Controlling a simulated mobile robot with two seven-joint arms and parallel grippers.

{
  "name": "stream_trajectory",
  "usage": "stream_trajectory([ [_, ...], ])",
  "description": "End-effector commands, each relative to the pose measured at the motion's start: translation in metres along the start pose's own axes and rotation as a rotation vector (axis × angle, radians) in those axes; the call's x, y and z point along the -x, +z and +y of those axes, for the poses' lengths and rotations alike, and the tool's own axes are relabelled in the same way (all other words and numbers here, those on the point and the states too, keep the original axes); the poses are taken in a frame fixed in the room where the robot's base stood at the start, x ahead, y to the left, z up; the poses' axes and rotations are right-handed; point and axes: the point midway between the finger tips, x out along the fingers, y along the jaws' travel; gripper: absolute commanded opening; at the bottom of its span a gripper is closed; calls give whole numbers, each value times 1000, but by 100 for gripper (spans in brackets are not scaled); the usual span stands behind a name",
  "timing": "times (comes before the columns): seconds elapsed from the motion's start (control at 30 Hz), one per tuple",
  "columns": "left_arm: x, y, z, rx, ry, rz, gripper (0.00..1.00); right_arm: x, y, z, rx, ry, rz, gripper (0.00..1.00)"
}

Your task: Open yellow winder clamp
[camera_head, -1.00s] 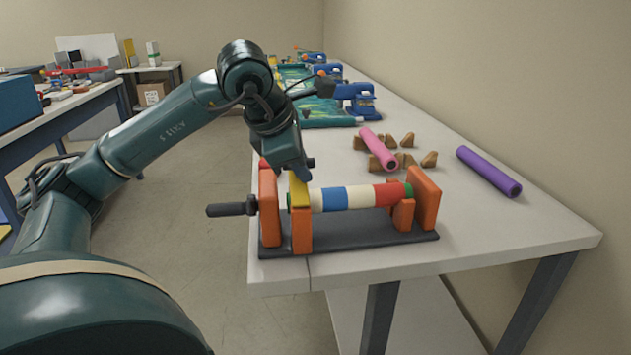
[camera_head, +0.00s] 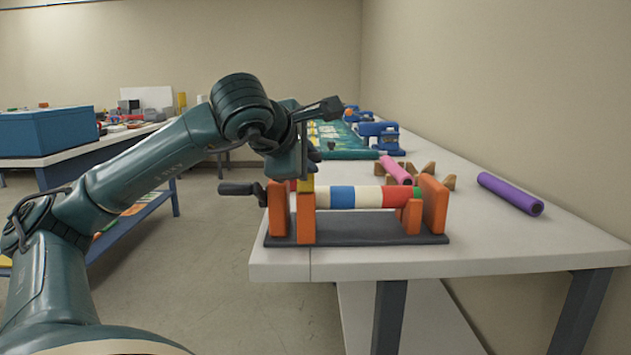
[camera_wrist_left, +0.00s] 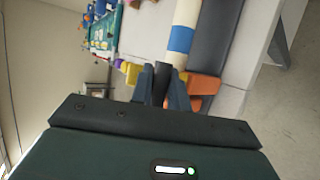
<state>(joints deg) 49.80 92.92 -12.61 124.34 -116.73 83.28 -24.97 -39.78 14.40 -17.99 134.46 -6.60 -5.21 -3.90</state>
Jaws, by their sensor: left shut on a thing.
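The winder stands near the front of the white table, with orange end blocks (camera_head: 433,205) on a dark base (camera_head: 370,228). A roller (camera_head: 343,198) banded red, cream and blue lies across it, and a dark crank (camera_head: 238,188) sticks out at the left. The yellow winder clamp (camera_head: 308,186) is at the top of the left orange post. My left gripper (camera_head: 304,170) is directly above that post, shut on the clamp; the fingers hide part of it. In the left wrist view the fingers (camera_wrist_left: 163,85) close around a dark part beside the roller. My right gripper is not seen.
A pink roll (camera_head: 396,171) and a purple roll (camera_head: 510,194) lie on the table behind and to the right. Blue machines (camera_head: 378,136) stand farther back. A wall runs along the right. Open floor lies left of the table.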

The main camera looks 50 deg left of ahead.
Motion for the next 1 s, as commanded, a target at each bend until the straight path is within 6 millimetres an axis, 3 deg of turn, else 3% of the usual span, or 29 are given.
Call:
stream_trajectory([
  [0.03,-2,-2,-8,-14,30,-1,0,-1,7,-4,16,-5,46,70],
  [0.27,2,-1,-11,-56,130,-3,0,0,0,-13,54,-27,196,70],
  [0.93,5,0,-11,-77,181,-2,0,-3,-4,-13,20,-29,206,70],
  [0.97,5,0,-11,-77,181,-2,19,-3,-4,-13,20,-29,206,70],
  [1.0,5,0,-11,-77,181,-2,22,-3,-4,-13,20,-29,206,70],
])
